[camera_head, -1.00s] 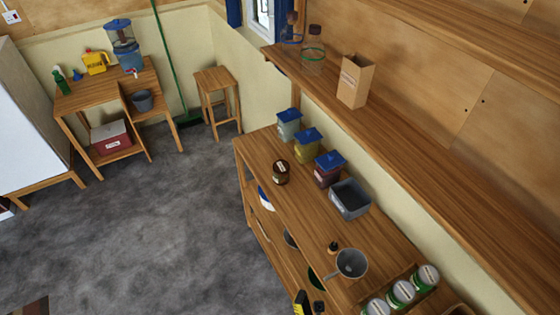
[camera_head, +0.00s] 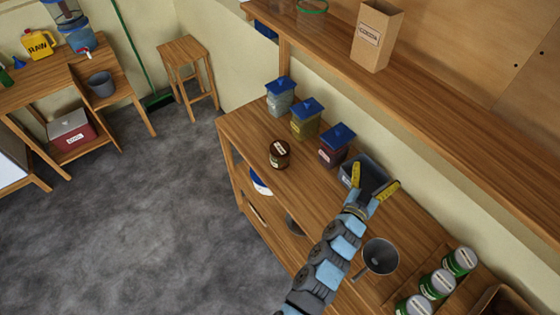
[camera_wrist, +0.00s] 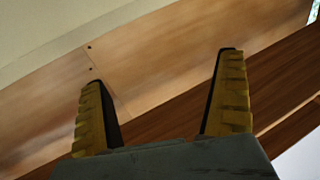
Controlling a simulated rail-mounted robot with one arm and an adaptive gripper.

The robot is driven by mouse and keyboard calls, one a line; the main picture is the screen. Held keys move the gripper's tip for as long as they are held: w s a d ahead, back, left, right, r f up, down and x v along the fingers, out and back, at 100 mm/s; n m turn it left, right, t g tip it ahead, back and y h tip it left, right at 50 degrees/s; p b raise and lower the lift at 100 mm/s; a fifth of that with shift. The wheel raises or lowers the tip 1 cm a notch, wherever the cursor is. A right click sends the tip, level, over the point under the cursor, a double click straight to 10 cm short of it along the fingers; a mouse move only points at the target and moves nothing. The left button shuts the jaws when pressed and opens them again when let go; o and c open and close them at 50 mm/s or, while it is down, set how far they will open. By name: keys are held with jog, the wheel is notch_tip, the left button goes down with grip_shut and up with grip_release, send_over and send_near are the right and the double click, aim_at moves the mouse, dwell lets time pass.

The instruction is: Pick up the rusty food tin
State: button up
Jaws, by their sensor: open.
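A small round brown tin with a pale label (camera_head: 279,154), the rusty-looking one, stands on the wooden counter (camera_head: 245,130) in the head view. It is left of the row of blue-lidded containers. My gripper (camera_head: 372,181) is open and empty, its yellow fingers over the grey bin, to the right of the brown tin and apart from it. In the wrist view my gripper (camera_wrist: 163,72) shows both fingers spread with nothing between them. The tin is not in the wrist view.
Blue-lidded containers (camera_head: 307,118) line the counter's back beside the grey bin (camera_head: 350,165). A grey pot with a handle (camera_head: 380,257) and several green tins (camera_head: 438,284) are nearer. A shelf (camera_head: 440,110) with a cardboard box (camera_head: 377,35) overhangs the counter's back.

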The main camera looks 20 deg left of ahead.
jog(key=w+a+f+n+g+y+b, duration=0.1)
jog(key=w+a+f+y, duration=0.1)
jog(key=w+a+f+n+g+y+b, duration=0.1)
jog(key=w+a+f+y+b, duration=0.1)
jog(key=w, duration=0.1)
jog(key=shift+w+f+n, duration=0.1)
jog(key=shift+f+n, duration=0.2)
jog(key=shift+f, duration=0.1)
jog(key=w+a+f+n+g+y+b, duration=0.2)
jog(key=a+n+g+y+b, duration=0.1)
jog(key=a+y, duration=0.25)
jog(key=n+g+y+b, duration=0.5)
jog(key=n+g, duration=0.2)
jog(key=n, duration=0.2)
send_near(283, 151)
jog(key=shift+x, duration=2.95)
jog(key=shift+w+a+f+g, duration=0.25)
jog(key=shift+w+a+g, duration=0.05)
jog(key=shift+w+a, duration=0.1)
jog(key=shift+a, duration=0.1)
